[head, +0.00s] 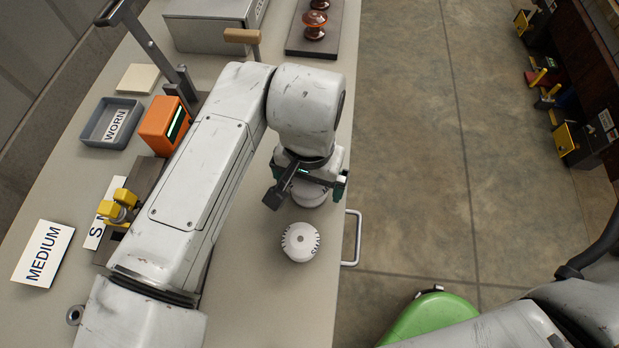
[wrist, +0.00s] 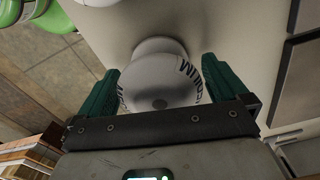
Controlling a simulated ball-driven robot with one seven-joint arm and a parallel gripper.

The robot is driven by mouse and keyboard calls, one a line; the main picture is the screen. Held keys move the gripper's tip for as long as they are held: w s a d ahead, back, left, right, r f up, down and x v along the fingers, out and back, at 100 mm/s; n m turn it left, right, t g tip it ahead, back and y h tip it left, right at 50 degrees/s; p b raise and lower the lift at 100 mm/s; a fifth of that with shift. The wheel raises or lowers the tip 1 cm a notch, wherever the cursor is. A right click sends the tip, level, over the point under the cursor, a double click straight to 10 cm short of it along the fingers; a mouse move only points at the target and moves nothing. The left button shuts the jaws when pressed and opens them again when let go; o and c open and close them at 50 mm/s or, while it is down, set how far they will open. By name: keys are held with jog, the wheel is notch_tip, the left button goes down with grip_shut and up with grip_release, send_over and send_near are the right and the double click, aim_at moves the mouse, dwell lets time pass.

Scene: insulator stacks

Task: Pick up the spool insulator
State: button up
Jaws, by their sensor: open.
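A white spool insulator (wrist: 158,72) with black lettering stands between the two green fingers of my gripper (wrist: 161,68) in the wrist view. A narrow gap shows on its right side, and on its left I cannot tell whether the finger touches. In the head view this spool (head: 309,195) is partly hidden under my gripper (head: 307,187), which is open around it near the table's right edge. A second white lettered spool (head: 300,242) stands apart, just below it in the head view. Its edge also shows at the top of the wrist view (wrist: 100,2).
The table (head: 275,300) is bare around the second spool, with a metal handle (head: 352,238) at its right edge. An orange device (head: 163,125), a grey tray (head: 104,136) and a MEDIUM card (head: 43,254) lie left of my arm. Brown insulators (head: 314,24) stand on a dark board at the back.

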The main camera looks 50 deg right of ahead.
jog(key=shift+f, duration=0.45)
jog(key=c, duration=1.2)
jog(key=shift+r, duration=0.15)
jog(key=shift+c, duration=0.2)
jog(key=r, duration=0.4)
jog(key=shift+s+d, duration=0.1)
jog(key=shift+s, duration=0.3)
jog(key=s+d+r+p, duration=0.3)
jog(key=s+r+p, duration=0.5)
jog(key=s+p, duration=0.4)
jog(key=shift+s+r+p, duration=0.3)
jog(key=shift+r+p, duration=0.1)
jog(key=shift+p, duration=0.1)
